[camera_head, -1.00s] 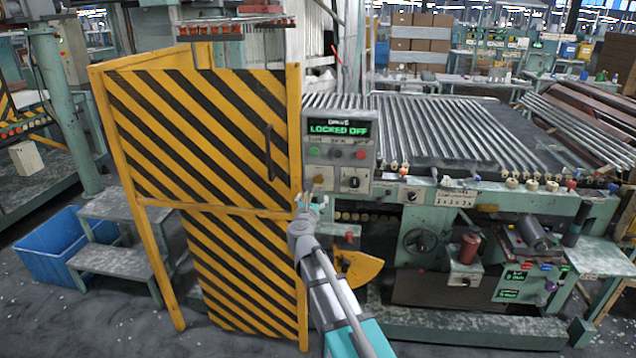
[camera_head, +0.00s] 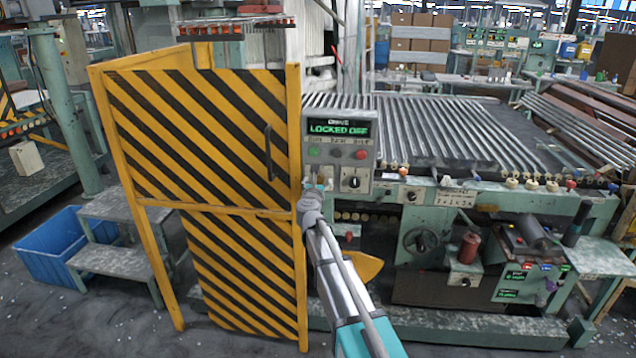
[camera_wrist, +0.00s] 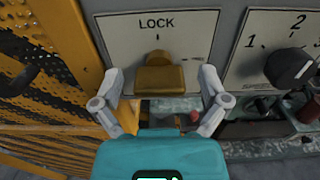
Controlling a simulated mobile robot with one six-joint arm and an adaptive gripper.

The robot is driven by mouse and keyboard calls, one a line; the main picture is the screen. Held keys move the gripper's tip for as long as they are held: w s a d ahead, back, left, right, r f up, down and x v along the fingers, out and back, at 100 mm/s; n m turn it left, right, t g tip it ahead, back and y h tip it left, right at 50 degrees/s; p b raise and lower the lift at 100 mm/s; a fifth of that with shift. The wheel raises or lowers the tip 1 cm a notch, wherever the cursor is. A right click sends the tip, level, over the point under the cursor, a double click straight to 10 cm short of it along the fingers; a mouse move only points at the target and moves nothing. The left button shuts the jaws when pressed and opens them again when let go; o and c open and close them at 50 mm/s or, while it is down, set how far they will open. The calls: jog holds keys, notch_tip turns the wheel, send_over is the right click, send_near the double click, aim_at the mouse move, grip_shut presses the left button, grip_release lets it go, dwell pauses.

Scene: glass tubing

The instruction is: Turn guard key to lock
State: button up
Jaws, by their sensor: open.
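The guard key (camera_wrist: 160,78) is a brass-coloured block on a pale plate (camera_wrist: 190,30) marked LOCK, seen in the wrist view. A dark index mark stands above it, under the word LOCK. My gripper (camera_wrist: 165,88) is open, with one finger on each side of the key and a visible gap at both sides. In the head view my gripper (camera_head: 318,186) is at the lower left of the control panel (camera_head: 340,128) and hides the key there. The panel display (camera_head: 338,129) reads LOCKED OFF.
A black selector knob (camera_wrist: 290,66) with a numbered plate is right of the key; it also shows in the head view (camera_head: 354,183). The yellow-and-black guard door (camera_head: 200,130) stands close at left. A roller bed (camera_head: 430,130) extends to the right.

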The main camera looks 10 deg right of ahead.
jog(key=c, duration=1.2)
jog(key=shift+o, duration=0.2)
jog(key=shift+n, duration=0.5)
jog(key=n, duration=0.8)
jog(key=shift+a, duration=0.1)
jog(key=n, duration=0.9)
